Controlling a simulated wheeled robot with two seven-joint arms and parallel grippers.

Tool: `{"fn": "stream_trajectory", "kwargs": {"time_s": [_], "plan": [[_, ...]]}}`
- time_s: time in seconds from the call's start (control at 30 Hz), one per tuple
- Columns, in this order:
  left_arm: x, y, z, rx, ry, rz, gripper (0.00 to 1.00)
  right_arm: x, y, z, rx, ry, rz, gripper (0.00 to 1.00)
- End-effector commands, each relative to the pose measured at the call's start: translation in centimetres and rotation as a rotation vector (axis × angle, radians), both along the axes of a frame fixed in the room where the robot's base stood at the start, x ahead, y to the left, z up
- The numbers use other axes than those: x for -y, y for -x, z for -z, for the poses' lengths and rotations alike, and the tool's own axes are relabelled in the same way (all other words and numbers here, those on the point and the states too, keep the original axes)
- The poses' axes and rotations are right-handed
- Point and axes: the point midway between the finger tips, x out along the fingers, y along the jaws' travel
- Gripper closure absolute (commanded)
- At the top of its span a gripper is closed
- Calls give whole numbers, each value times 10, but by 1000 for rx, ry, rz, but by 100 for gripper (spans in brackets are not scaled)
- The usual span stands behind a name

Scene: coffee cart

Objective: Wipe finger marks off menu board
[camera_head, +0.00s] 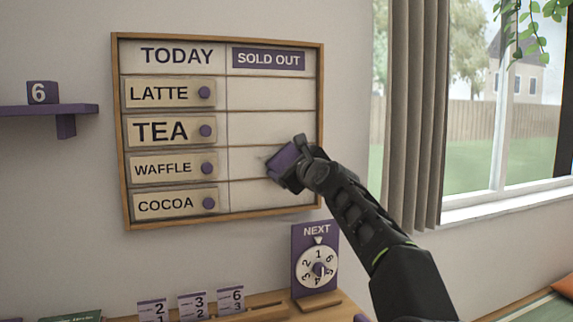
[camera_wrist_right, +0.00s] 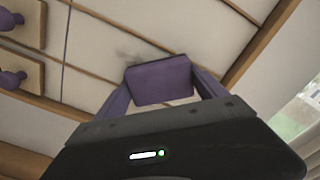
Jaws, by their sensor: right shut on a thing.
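The menu board (camera_head: 272,96) hangs on the wall with a wooden frame, a TODAY column of named plates and an empty SOLD OUT column. My right gripper (camera_head: 292,163) is shut on a purple wiping block (camera_head: 283,158) at the SOLD OUT cell beside WAFFLE. In the right wrist view the purple block (camera_wrist_right: 160,82) sits between the two fingers, against or very near the board (camera_wrist_right: 100,45); contact is not clear. A faint grey smudge (camera_wrist_right: 128,57) shows just beyond the block's upper left edge. My left gripper is not in view.
Plates with purple knobs, such as the WAFFLE plate (camera_head: 165,167), fill the left column. A NEXT dial (camera_head: 317,262) and number cards (camera_head: 195,304) stand on the counter below. A purple shelf (camera_head: 60,110) is at left; a curtain (camera_head: 416,110) and window are at right.

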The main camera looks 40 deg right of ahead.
Motion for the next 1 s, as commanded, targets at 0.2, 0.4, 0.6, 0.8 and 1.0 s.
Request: {"fn": "stream_trajectory", "kwargs": {"time_s": [0.2, 0.4, 0.6, 0.8, 1.0], "plan": [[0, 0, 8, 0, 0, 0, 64, 18, 7, 3, 0, 0, 4, 51], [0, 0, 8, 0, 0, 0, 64, 32, 13, 1, 0, 1, 2, 51], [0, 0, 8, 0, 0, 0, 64, 33, 13, 0, 0, 0, 0, 51], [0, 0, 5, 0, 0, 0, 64, 33, 12, -1, 0, -1, 0, 51], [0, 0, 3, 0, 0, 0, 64, 33, 10, 0, 1, 1, 0, 51]]}}
